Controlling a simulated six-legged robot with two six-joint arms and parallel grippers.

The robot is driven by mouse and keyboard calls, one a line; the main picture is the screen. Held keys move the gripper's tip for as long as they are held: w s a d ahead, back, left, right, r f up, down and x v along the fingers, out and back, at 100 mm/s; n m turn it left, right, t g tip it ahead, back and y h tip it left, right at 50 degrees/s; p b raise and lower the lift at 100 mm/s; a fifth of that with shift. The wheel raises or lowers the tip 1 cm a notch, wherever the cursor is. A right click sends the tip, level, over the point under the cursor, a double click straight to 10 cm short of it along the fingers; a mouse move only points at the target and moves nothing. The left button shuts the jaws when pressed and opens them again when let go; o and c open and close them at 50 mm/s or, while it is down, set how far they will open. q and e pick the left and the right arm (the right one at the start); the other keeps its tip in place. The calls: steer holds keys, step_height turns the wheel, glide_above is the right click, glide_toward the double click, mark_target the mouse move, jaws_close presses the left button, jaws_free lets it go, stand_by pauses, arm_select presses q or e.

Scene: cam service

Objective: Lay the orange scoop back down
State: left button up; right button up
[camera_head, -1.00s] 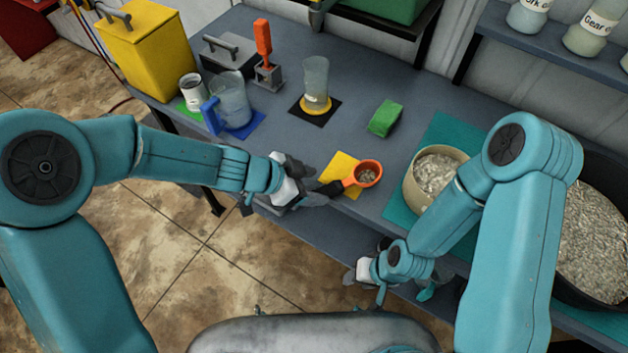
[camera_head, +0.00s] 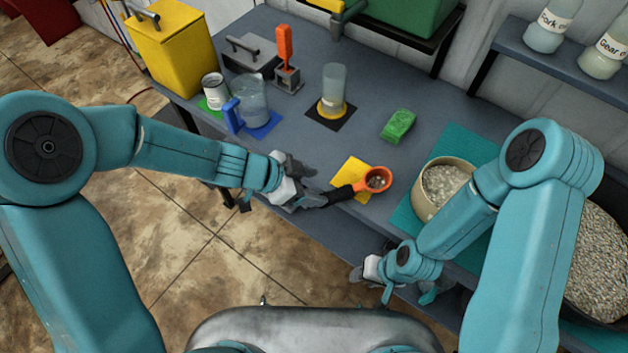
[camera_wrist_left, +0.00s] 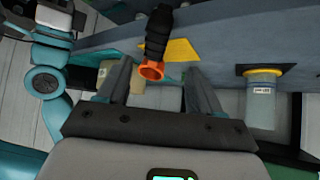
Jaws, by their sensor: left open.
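The orange scoop (camera_head: 377,180) lies on the bench at the right edge of the yellow mat (camera_head: 352,171), its cup past the mat's edge. Its black handle (camera_head: 343,193) crosses the mat's lower part and points left toward my left gripper (camera_head: 318,187). Grainy bits show in the cup. My left gripper is open beside the handle's end; whether they touch is unclear. In the left wrist view, the scoop (camera_wrist_left: 151,70) and its handle (camera_wrist_left: 158,30) show beyond and between the spread fingers (camera_wrist_left: 158,72). My right gripper (camera_head: 372,274) hangs low by the bench's front edge, its fingers partly hidden.
A tan tub of pellets (camera_head: 440,185) stands right of the scoop on a teal mat (camera_head: 402,222). A green block (camera_head: 398,125), a beaker on a black pad (camera_head: 333,88) and a blue-handled jug (camera_head: 252,100) stand farther back. Bare bench lies behind the yellow mat.

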arm_select(q)
steer(key=shift+p+v, duration=0.95)
steer(key=shift+v, duration=0.25)
steer(key=p+v, duration=0.2)
steer(key=v, duration=1.4)
steer(key=shift+r, duration=0.15)
